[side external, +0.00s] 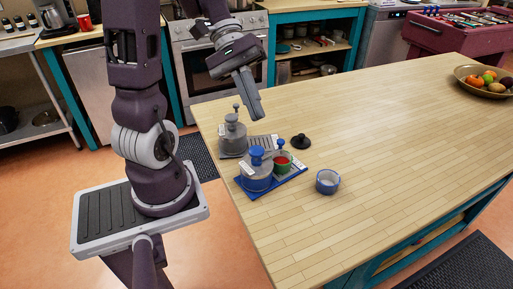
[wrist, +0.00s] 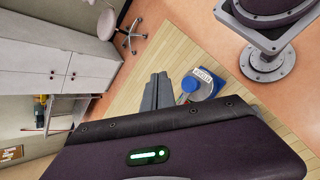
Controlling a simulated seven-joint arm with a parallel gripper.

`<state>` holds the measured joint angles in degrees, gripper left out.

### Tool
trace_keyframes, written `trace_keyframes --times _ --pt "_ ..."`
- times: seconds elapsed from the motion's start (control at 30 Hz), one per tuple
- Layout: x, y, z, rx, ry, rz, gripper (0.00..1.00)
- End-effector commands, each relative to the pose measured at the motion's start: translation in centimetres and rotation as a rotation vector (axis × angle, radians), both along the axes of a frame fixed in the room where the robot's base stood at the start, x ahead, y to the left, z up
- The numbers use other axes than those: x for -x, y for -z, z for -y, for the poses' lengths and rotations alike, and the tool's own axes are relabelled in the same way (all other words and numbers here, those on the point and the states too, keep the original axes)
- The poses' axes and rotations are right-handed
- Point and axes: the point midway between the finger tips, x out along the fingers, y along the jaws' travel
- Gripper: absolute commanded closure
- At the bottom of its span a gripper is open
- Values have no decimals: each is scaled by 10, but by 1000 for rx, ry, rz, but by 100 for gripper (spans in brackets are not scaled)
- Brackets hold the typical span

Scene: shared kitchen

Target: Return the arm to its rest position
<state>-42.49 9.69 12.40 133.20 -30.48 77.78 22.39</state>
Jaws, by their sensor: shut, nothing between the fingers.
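My gripper (side external: 257,112) is above the left end of the wooden table in the side view, pointing down. Its fingers are closed with nothing in them. It hangs a little above and behind the blue-topped grey canister (side external: 257,178), apart from it. In the wrist view the gripper fingers (wrist: 157,88) point up the picture, left of a blue-and-grey canister (wrist: 193,87). My arm is bent, reaching over the table edge from its stand at the left.
The table's right part is mostly clear.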

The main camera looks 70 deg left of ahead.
Motion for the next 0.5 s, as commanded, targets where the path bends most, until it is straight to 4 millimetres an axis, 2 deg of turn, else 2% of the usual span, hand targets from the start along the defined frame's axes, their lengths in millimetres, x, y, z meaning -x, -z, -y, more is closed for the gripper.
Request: trace_keyframes --times 0.1,0.17,0.3,0.4,0.5 --pt "2 -1 4 -21 22 5 100" --pt "8 -4 16 -95 92 23 100" --pt "40 -12 52 -460 378 178 100" --pt "55 -20 62 -712 526 373 100" --pt "61 -31 68 -879 604 565 100"
